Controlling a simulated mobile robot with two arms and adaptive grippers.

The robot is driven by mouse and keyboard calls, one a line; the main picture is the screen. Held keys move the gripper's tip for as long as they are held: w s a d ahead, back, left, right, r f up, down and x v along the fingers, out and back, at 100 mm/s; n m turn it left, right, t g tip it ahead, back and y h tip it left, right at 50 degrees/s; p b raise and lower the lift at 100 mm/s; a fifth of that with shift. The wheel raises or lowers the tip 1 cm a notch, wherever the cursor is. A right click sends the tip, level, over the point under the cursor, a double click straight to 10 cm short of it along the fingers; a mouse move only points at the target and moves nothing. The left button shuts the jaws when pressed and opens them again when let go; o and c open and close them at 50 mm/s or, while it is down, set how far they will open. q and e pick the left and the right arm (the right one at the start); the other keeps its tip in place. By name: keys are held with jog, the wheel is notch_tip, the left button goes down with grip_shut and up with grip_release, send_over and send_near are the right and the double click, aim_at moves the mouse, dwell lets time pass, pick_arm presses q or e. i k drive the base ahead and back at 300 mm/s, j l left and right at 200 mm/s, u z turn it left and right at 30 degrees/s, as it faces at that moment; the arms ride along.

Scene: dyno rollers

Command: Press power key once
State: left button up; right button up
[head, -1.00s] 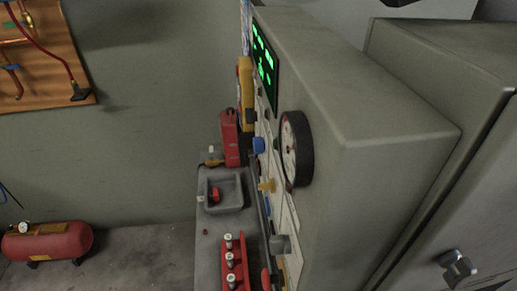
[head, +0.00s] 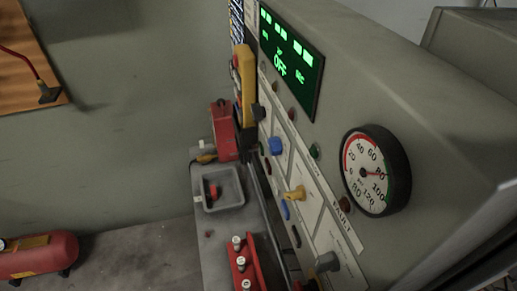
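A grey control panel (head: 450,130) fills the right side of the head view, seen at a slant. Its dark display (head: 290,58) shows green text with the word OFF. Below it are a blue knob (head: 276,146), a yellow key-like control (head: 295,193), a blue button (head: 285,210) and a grey knob (head: 327,262). I cannot read a power label, so I cannot tell which control is the power key. Neither of my grippers is in view.
A round gauge (head: 375,172) sticks out from the panel. Below the panel, a grey ledge holds a square tray (head: 217,189), a red box (head: 222,130) and a red rack (head: 252,265) with white-topped pegs. A red tank (head: 40,255) stands on the floor at left.

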aim_at(260, 146)
jog(key=j+z, duration=0.1)
jog(key=j, duration=0.25)
jog(key=i+j+z, duration=0.1)
jog(key=j+z, duration=0.3)
jog(key=j, duration=1.15)
jog(key=k+j+z, duration=0.1)
jog(key=j+z, duration=0.25)
jog(key=j, duration=1.25)
